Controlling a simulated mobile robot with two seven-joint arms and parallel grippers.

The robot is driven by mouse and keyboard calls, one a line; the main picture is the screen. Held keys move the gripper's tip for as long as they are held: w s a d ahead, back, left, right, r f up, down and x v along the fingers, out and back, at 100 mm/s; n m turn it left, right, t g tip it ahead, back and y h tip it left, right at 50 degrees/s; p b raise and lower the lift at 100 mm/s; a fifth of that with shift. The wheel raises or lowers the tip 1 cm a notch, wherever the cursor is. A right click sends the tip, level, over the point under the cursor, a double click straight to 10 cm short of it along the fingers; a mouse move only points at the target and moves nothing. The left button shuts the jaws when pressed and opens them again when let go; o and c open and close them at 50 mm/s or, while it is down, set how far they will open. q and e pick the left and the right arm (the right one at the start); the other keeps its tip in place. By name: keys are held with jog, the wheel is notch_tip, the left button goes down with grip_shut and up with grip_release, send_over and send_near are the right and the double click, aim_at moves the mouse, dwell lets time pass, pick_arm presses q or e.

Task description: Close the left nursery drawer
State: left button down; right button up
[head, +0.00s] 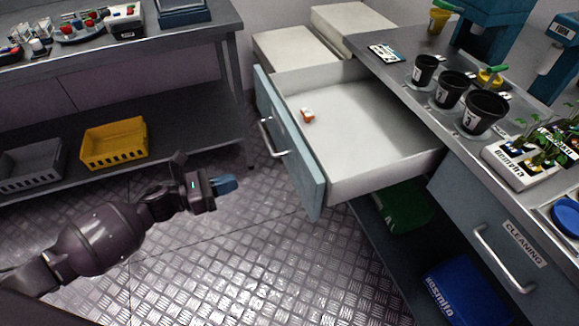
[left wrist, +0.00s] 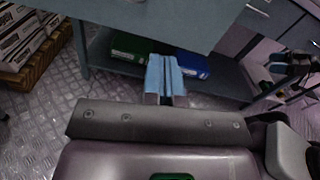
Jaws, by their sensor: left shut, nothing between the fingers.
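The left nursery drawer (head: 340,185) is pulled far out of the counter in the head view. Its blue-grey front (head: 300,160) has a metal handle (head: 270,138) and faces left. A small orange-and-white item (head: 307,115) lies inside. My left gripper (head: 228,184) is shut and empty, left of the drawer front and apart from it, below the handle in the picture. Its blue fingers (left wrist: 165,78) also show in the left wrist view. A dark shape with blue tips (left wrist: 284,67) at that view's right looks like my right gripper; its opening is unclear.
The counter (head: 412,100) holds black pots (head: 484,112) and seedlings. A closed drawer labelled CLEANING (head: 470,215) is at right. A bench with a yellow basket (head: 115,145) stands left. Metal floor (head: 240,270) is clear between.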

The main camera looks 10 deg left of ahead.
pick_arm(q)
jog(key=m, duration=0.1)
send_near(293, 166)
jog(key=shift+m, duration=0.3)
jog(key=x, duration=0.6)
jog(key=shift+w+f+b, duration=0.15)
jog(key=shift+w+b, duration=0.05)
jog(key=shift+b, duration=0.1)
jog(key=shift+w+d, duration=0.35)
jog(key=shift+d, duration=0.2)
jog(key=shift+d, duration=0.1)
